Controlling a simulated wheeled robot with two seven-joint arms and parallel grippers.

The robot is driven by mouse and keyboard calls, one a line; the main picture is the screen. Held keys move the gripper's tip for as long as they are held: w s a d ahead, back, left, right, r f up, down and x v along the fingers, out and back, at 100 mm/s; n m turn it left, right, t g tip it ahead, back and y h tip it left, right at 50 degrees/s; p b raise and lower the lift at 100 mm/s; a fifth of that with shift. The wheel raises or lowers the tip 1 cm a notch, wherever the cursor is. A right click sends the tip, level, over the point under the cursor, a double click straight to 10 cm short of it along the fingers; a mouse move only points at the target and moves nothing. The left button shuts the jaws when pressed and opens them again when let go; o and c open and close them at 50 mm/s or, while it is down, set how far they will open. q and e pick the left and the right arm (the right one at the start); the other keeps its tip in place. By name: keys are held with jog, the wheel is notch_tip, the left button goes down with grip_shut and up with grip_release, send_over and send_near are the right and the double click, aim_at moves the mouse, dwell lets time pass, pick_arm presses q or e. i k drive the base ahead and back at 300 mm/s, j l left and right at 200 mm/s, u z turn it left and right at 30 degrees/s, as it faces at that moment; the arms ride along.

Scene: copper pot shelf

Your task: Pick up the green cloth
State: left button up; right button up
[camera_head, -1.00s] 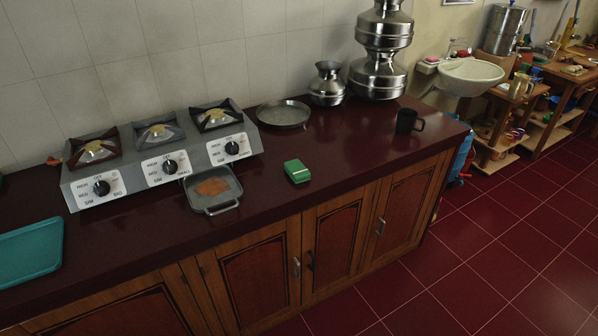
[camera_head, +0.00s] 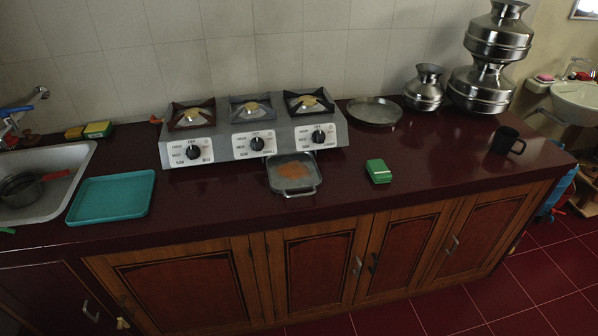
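A small green block-shaped item (camera_head: 378,171) lies on the dark red countertop (camera_head: 430,165), right of the square pan; it may be the folded green cloth, but I cannot tell its material. Part of another green thing (camera_head: 7,231) shows at the left edge by the sink, too cut off to identify. Neither of my grippers is in view.
A three-burner stove (camera_head: 254,133) stands by the wall, with a square pan (camera_head: 293,173) before it. A teal tray (camera_head: 112,197) lies beside the sink (camera_head: 45,190). A round metal plate (camera_head: 374,111), metal pots (camera_head: 424,91) and a black mug (camera_head: 506,141) stand right. Counter around the green item is clear.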

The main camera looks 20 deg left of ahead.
aim_at(380, 174)
jog(key=i+l+u, duration=0.35)
jog(key=l, duration=0.25)
jog(key=i+l+u, duration=0.15)
jog(key=l, duration=0.2)
jog(key=i+l+u, duration=0.15)
jog(key=l, duration=0.2)
jog(key=i+l+u, duration=0.15)
jog(key=l, duration=0.2)
jog(key=i+l+u, duration=0.2)
jog(key=l, duration=0.2)
jog(key=k, duration=0.1)
